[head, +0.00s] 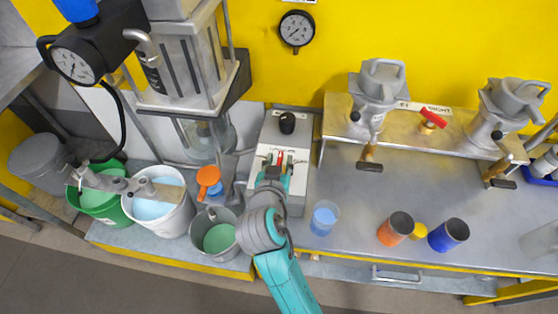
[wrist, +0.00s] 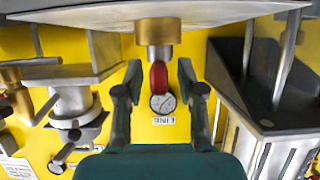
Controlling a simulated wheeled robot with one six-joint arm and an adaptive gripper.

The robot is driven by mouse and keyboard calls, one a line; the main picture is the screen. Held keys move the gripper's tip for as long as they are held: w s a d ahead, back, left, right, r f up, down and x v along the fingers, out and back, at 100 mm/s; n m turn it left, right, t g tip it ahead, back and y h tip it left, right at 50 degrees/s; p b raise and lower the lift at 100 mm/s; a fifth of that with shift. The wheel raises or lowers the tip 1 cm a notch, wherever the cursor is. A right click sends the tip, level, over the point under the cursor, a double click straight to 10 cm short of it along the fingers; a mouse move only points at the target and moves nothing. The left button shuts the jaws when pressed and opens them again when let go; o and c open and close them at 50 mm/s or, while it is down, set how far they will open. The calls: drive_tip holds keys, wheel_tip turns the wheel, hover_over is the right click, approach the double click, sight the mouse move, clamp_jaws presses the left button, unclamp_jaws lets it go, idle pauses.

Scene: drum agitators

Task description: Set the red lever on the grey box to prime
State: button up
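The grey box (head: 297,125) stands on the bench near the middle of the head view, with a black knob on top. Its red lever (head: 281,157) shows small at my gripper's tips. My gripper (head: 274,165) is over the box's light front panel. In the wrist view the red lever (wrist: 158,77) hangs from a brass fitting in the upside-down picture, between the two fingers of my gripper (wrist: 160,76). The fingers are apart, with a gap on each side of the lever. My gripper hides part of the panel, and I cannot read the lever's position labels.
A beaker of blue liquid (head: 324,218) stands right of the box, and a metal pot of green liquid (head: 218,232) is at its left. A tall agitator (head: 190,75) rises behind left. A brass-plated shelf (head: 342,117) with valves stands to the right.

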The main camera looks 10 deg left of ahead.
drive_tip(key=shift+w, duration=0.1)
clamp_jaws()
drive_tip(key=shift+f+n+y, duration=0.1)
drive_tip(key=shift+n+y, duration=0.2)
drive_tip(key=n+y, duration=0.2)
drive_tip(key=y, duration=0.1)
drive_tip(key=shift+d+n, duration=0.15)
drive_tip(key=shift+n, duration=0.25)
drive_tip(key=shift+n+g+y, duration=1.2)
drive_tip(key=shift+n+y, duration=0.7)
drive_tip(key=shift+y, duration=0.2)
